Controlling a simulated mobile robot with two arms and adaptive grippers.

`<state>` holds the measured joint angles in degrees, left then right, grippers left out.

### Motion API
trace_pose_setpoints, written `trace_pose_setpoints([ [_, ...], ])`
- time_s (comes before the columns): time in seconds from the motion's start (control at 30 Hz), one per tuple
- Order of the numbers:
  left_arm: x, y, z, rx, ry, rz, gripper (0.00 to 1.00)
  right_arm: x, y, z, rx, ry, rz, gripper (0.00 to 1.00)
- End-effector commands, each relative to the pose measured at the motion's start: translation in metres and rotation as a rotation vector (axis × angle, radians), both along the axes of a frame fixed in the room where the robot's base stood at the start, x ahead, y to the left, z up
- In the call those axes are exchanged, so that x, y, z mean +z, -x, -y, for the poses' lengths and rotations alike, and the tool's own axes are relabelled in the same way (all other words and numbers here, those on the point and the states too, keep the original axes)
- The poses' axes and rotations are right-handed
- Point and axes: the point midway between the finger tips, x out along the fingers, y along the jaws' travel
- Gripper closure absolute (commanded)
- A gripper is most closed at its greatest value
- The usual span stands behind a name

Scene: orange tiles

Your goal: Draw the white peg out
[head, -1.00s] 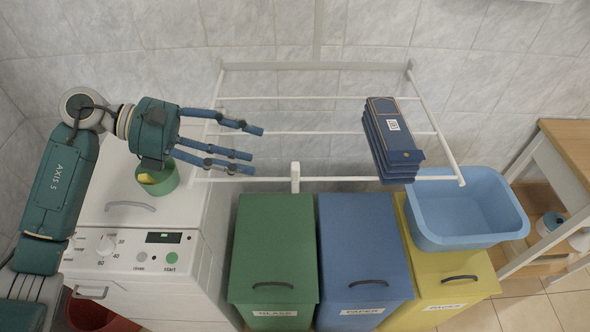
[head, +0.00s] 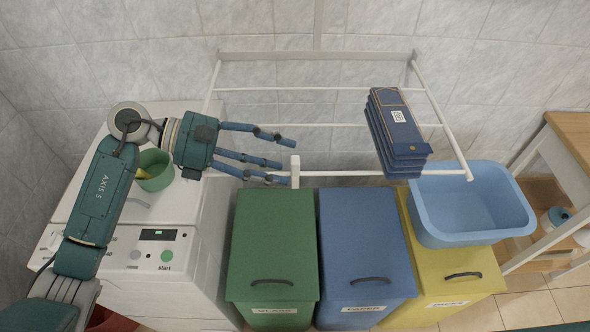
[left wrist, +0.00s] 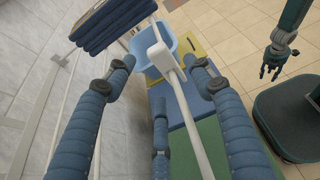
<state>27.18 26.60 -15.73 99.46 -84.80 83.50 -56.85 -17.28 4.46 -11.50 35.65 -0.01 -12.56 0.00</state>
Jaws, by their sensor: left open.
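In the left wrist view the peg (left wrist: 152,42) shows ahead, between and beyond my fingertips. My left gripper (head: 287,162) is open and empty. Its fingers point right, with the tips close to the peg in the head view, one finger behind the rail and others near it. I cannot tell whether any finger touches the peg. My right gripper (left wrist: 277,62) hangs far off over the floor in the left wrist view, its fingers apart and empty.
Folded dark blue cloths (head: 397,130) hang on the rack's right side. Green (head: 272,250), blue (head: 365,245) and yellow (head: 455,262) bins stand below, with a light blue tub (head: 470,205) on the yellow one. A washing machine (head: 120,255) carrying a green pot (head: 155,172) is under my left arm.

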Motion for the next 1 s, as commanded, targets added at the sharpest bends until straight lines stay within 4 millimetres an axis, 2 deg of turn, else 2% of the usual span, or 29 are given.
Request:
trace_pose_setpoints([
  [0.03,0.005,0.004,0.01,-0.003,0.006,-0.005,0.47,0.014,0.0,0.0,0.0,0.0,0.001,0.6],
  [0.13,0.001,0.007,0.024,-0.002,0.006,-0.004,0.47,0.025,-0.002,-0.001,0.0,0.0,0.002,0.6],
  [0.3,-0.01,0.006,0.039,-0.001,0.002,0.0,0.47,0.029,-0.002,0.0,0.0,0.0,0.002,0.6],
  [0.53,-0.014,0.005,0.039,0.0,0.001,0.0,0.47,0.028,-0.001,0.0,0.0,0.0,0.0,0.6],
  [0.57,-0.013,0.005,0.039,0.0,0.001,0.0,0.51,0.028,-0.001,0.0,0.0,0.0,0.0,0.6],
  [0.7,-0.013,0.005,0.039,0.0,0.001,0.0,0.79,0.028,-0.001,0.0,0.0,0.001,0.0,0.6],
  [1.0,-0.013,0.005,0.039,0.0,0.001,0.0,0.81,0.028,0.0,0.003,0.0,0.003,-0.001,0.6],
])
